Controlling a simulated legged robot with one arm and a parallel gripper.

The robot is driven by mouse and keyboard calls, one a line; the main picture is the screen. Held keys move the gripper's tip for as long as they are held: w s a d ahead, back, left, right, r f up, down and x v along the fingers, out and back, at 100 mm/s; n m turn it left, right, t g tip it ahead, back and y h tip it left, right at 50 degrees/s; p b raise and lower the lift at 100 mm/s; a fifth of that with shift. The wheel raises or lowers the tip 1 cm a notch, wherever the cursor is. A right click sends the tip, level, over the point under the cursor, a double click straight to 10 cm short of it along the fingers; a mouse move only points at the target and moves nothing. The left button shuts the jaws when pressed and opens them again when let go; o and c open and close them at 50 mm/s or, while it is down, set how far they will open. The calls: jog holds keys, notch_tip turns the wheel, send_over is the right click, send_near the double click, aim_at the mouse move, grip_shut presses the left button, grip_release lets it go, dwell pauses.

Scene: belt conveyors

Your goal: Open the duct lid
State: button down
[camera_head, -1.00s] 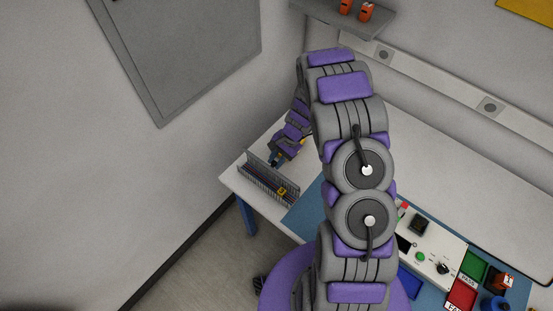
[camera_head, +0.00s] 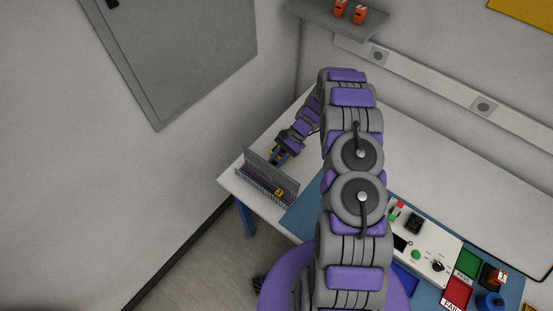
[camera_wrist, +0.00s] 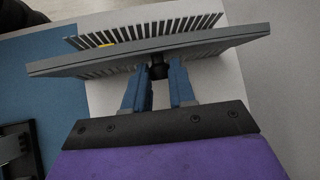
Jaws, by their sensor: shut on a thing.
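The slotted grey wiring duct (camera_head: 268,192) lies along the left end of the white table in the head view, with coloured wires inside. Its grey lid (camera_head: 271,166) stands tilted up along the far long side, and the duct's inside shows. In the wrist view the lid (camera_wrist: 200,45) crosses the picture as a long grey plate, with the duct's slotted teeth (camera_wrist: 150,28) behind it. My gripper (camera_wrist: 159,75) has its blue fingers on either side of a black knob (camera_wrist: 158,66) on the lid and is shut on it. In the head view my gripper (camera_head: 278,157) is behind the lid.
A yellow item (camera_head: 279,191) sits at the duct's right end. A blue mat (camera_head: 304,212) begins right of the duct. A control panel (camera_head: 425,242) and green and red trays (camera_head: 457,293) lie further right. A shelf (camera_head: 330,18) hangs above. The table behind is mostly clear.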

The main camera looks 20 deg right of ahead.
jog(key=shift+w, duration=0.1)
jog(key=c, duration=1.2)
grip_release()
jog(key=shift+d, duration=0.1)
jog(key=v, duration=1.7)
jog(key=shift+d, duration=0.25)
